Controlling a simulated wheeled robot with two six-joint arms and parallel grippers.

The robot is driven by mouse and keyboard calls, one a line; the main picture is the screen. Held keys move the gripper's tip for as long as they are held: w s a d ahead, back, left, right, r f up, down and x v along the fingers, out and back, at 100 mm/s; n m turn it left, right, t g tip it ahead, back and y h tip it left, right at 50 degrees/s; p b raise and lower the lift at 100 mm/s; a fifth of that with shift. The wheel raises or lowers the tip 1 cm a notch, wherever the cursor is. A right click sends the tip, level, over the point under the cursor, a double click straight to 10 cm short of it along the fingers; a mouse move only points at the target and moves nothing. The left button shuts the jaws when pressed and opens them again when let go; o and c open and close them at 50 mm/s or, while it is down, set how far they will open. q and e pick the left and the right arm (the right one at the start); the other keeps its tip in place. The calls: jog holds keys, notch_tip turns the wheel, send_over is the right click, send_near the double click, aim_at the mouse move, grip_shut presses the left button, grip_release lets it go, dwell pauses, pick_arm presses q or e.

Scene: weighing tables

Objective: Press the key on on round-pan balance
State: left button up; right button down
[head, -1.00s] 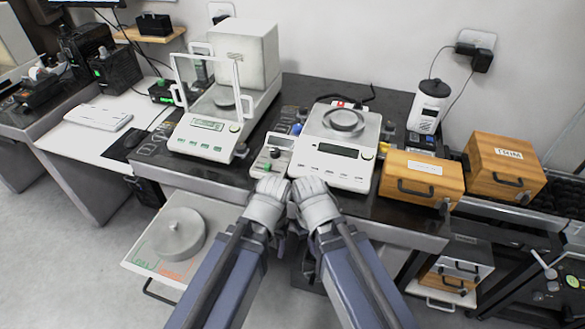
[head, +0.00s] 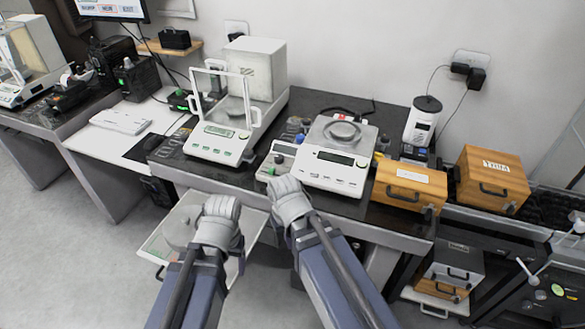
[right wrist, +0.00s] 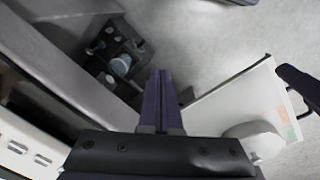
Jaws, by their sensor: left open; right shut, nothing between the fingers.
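The round-pan balance (head: 333,178) is white, with a dark display (head: 336,157) and a row of small keys along its front. Its round metal pan (head: 342,131) is on top. My right gripper (head: 283,184) is at the table's front edge, left of the balance and apart from its keys. In the right wrist view its dark fingers (right wrist: 160,82) are shut together with nothing between them. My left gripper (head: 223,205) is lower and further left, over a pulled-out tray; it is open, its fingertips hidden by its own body. The lettering on the keys is too small to read.
A balance with a glass shield (head: 220,143) stands left, and a small control box (head: 278,158) between the balances. Wooden boxes (head: 408,188) stand close on the right. The pale tray (head: 165,250) below the table carries a round grey weight.

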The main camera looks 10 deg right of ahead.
jog(key=w+d+r+m+t+h+p, duration=0.1)
jog(key=w+d+r+m+p, duration=0.15)
jog(key=w+d+r, duration=0.2)
notch_tip(320, 180, up, 12)
jog(key=m+t+h+p, duration=0.1)
jog(key=t+h+p, duration=0.1)
jog(key=t+h, duration=0.5)
send_over(298, 168)
jog(key=s+a, duration=0.2)
jog(key=s, duration=0.3)
jog(key=shift+s+a+r, duration=0.1)
jog(key=shift+s, duration=0.05)
jog(key=f+b, duration=0.2)
jog(key=b, duration=0.1)
jog(key=w+d+f+b, duration=0.1)
jog(key=f+b, duration=0.1)
jog(key=f, duration=0.1)
jog(key=w+f+b, duration=0.1)
jog(key=f+b, duration=0.2)
jog(key=shift+d+f+b, duration=0.25)
jog(key=shift+b, duration=0.1)
jog(key=shift+f, duration=0.1)
jog(key=shift+w+f+b, duration=0.15)
jog(key=shift+f+b, duration=0.15)
jog(key=shift+b, duration=0.1)
